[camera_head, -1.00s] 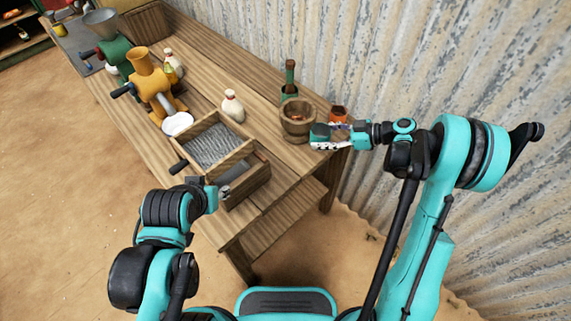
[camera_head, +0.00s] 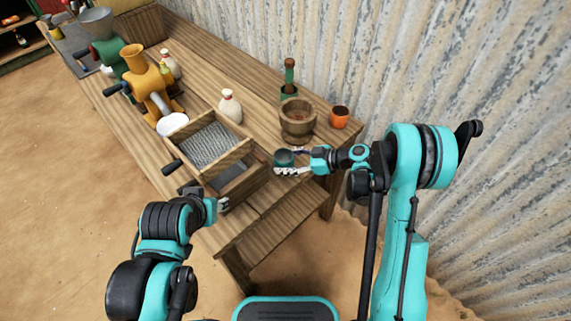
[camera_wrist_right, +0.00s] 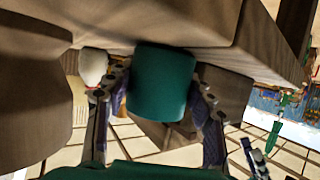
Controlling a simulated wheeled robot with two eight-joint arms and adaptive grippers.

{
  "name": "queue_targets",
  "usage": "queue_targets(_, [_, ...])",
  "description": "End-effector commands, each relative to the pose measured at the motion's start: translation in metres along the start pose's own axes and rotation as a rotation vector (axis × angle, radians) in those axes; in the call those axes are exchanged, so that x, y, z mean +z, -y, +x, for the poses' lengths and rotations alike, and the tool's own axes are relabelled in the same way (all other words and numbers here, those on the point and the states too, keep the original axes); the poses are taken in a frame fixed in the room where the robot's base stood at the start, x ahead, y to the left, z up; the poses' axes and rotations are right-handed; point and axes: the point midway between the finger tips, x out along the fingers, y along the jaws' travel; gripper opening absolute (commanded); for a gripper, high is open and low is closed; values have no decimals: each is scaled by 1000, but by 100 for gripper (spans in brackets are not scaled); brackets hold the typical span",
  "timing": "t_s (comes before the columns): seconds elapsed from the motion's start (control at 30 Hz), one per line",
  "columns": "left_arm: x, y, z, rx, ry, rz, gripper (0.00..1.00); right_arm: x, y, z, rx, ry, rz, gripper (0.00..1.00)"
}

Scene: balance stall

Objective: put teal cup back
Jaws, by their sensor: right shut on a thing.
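The teal cup (camera_head: 284,158) is between the fingers of my right gripper (camera_head: 291,163), which is shut on it. They are over the near right part of the table, right of the wooden box with the drawer (camera_head: 243,181). In the right wrist view the teal cup (camera_wrist_right: 163,85) fills the middle, with a finger on each side. My left gripper (camera_head: 222,205) is low by the open drawer's front; its fingers are too small to tell whether they are open.
A wooden mortar (camera_head: 297,121) stands just behind the teal cup. An orange cup (camera_head: 339,117) stands right of it, near the corrugated wall. The table's middle back is clear.

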Motion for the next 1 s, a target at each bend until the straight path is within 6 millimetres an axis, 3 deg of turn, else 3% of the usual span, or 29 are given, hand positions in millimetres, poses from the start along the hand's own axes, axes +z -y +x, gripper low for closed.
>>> queue_targets(0.37, [3,0,4,0,0,0,40,5,0,2,0,0,0,23])
queue_targets(0.4, [2,0,3,0,0,0,40,4,0,1,0,0,0,64])
queue_targets(0.47, [2,0,2,0,0,0,40,3,0,1,0,0,0,74])
queue_targets(0.83, [-1,0,-1,0,0,0,40,0,0,-1,0,0,0,74])
queue_targets(1.0, [-5,0,-7,0,0,0,40,-1,-1,-28,4,0,1,74])
